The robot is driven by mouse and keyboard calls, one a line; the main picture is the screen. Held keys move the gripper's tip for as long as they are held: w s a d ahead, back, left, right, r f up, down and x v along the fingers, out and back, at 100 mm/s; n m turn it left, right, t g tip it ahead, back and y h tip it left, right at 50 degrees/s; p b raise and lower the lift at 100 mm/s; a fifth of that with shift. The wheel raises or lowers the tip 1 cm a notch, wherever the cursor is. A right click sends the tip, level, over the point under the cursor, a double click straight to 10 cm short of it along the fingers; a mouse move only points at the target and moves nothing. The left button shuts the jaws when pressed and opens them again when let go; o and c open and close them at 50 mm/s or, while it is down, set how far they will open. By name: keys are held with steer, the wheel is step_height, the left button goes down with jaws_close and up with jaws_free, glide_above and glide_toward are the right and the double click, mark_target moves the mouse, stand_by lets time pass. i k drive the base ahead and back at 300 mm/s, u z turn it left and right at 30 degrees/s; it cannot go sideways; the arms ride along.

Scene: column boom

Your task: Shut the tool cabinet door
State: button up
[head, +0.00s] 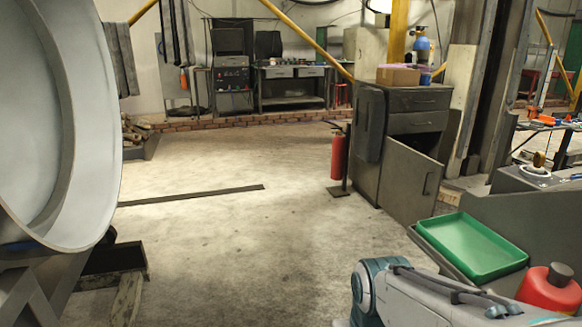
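The grey tool cabinet (419,100) stands right of centre in the head view, with two drawers above a lower door. The cabinet door (405,187) stands partly open, swung out toward me from its left side. A dark gap shows above its slanting top edge. Its handle (428,184) is near the free right edge. The cabinet's inside is mostly hidden behind the door. Part of my white and teal arm shows at the bottom right, nearer to me than the cabinet. My gripper is not in view.
A red fire extinguisher (338,158) stands on the floor left of the cabinet. A green tray (472,247) and a red container (549,289) are in front of the door, at right. A large round metal piece (75,120) fills the left. The middle floor is clear.

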mark_target(410, 184)
steer(key=i, duration=1.6)
steer(key=z, duration=0.75)
steer(key=i, duration=2.1)
steer(key=z, duration=0.7)
